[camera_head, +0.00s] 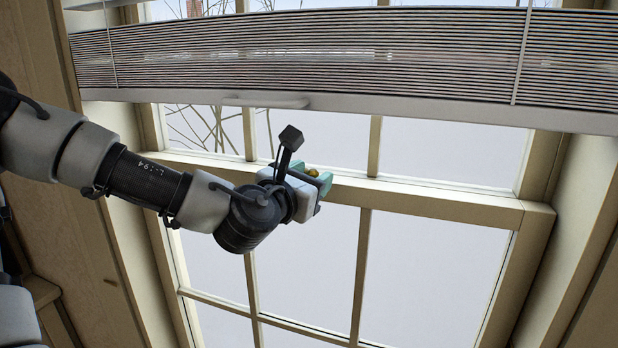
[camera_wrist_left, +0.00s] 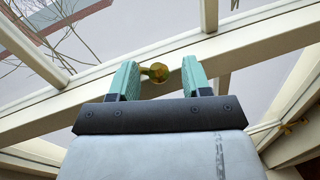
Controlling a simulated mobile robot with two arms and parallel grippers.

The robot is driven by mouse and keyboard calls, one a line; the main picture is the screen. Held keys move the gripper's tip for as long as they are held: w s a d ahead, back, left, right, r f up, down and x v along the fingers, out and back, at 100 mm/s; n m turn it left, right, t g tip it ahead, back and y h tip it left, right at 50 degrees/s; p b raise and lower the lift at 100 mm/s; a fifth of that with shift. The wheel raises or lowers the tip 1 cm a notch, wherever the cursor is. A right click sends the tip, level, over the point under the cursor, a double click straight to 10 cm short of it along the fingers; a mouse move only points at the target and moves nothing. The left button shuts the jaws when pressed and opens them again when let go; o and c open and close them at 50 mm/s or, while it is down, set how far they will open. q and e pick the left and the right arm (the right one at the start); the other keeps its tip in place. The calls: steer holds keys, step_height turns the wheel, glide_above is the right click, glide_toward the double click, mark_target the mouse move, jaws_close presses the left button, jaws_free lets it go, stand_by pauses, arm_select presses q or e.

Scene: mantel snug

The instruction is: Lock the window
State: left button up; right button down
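The window (camera_head: 440,200) has cream frames and several panes, with a meeting rail (camera_head: 440,200) across its middle. A small brass window lock (camera_head: 312,172) sits at that rail; its rounded knob also shows in the left wrist view (camera_wrist_left: 159,72). My left gripper (camera_head: 318,181) is at the rail beside the lock. In the left wrist view its two teal fingers (camera_wrist_left: 160,79) are apart, with the brass knob seen between them, nearer the left finger. I cannot tell whether a finger touches it. The lock's base is mostly hidden. My right gripper is not in view.
A pleated blind (camera_head: 350,55) with a pale bottom rail and a handle (camera_head: 267,102) hangs above my left gripper. Window frame sides stand left and right. Another brass fitting (camera_wrist_left: 286,128) shows at the right in the left wrist view.

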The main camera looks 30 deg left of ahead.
arm_select(q)
steer(key=shift+s, duration=0.3)
steer(key=s+b, duration=0.9)
steer(key=s, duration=0.1)
steer(key=shift+s+d+b, duration=0.25)
steer(key=shift+b, duration=0.1)
stand_by(0.4)
